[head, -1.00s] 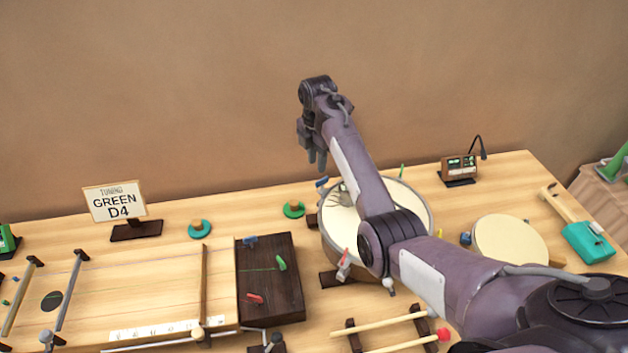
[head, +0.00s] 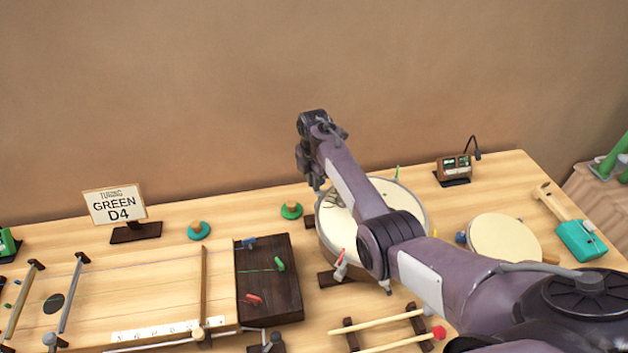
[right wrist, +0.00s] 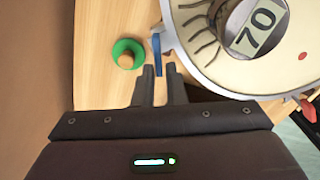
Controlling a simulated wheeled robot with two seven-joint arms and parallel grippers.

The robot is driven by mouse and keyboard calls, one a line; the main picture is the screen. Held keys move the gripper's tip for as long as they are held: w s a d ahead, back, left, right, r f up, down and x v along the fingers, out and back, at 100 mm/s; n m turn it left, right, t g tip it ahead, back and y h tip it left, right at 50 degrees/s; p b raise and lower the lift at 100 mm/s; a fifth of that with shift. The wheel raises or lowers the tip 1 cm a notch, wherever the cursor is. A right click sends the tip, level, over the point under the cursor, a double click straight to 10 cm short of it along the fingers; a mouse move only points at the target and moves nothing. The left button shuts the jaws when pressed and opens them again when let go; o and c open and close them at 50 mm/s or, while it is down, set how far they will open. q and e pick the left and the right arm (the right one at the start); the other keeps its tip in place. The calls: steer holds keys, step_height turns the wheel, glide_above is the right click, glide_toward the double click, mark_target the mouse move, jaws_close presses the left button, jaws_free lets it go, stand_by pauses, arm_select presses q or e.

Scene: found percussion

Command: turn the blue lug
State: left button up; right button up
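The blue lug (right wrist: 156,48) stands at the rim of the round drum (right wrist: 182,50) in the right wrist view. In the head view my right gripper (head: 318,184) hides the lug at the left rim of the drum (head: 424,212). My right gripper (right wrist: 159,72) points down, its two fingertips a small gap apart. The lug's near end lies between or just beyond the tips; I cannot tell whether they touch it. The fingers do not look closed on it. My left gripper is not in view.
A green round piece (head: 291,210) lies left of the drum, close to my right gripper. A red lug (head: 341,257) and a green lug (head: 397,172) are on the drum. A dark box (head: 270,285) stands left. A sign (head: 115,205) reads "TUNING GREEN D4".

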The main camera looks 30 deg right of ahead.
jaws_close()
steer(key=shift+w+m, duration=0.1)
steer(key=shift+m, duration=0.3)
steer(key=shift+w+d+m, duration=0.25)
steer(key=shift+d+m, duration=0.25)
steer(key=shift+m, duration=4.1)
steer(key=shift+w+d+m, duration=0.25)
steer(key=shift+d+m, duration=0.2)
steer(key=shift+m, duration=4.15)
steer(key=shift+w+d+m, duration=0.25)
steer(key=shift+d+m, duration=0.25)
steer(key=shift+m, duration=4.1)
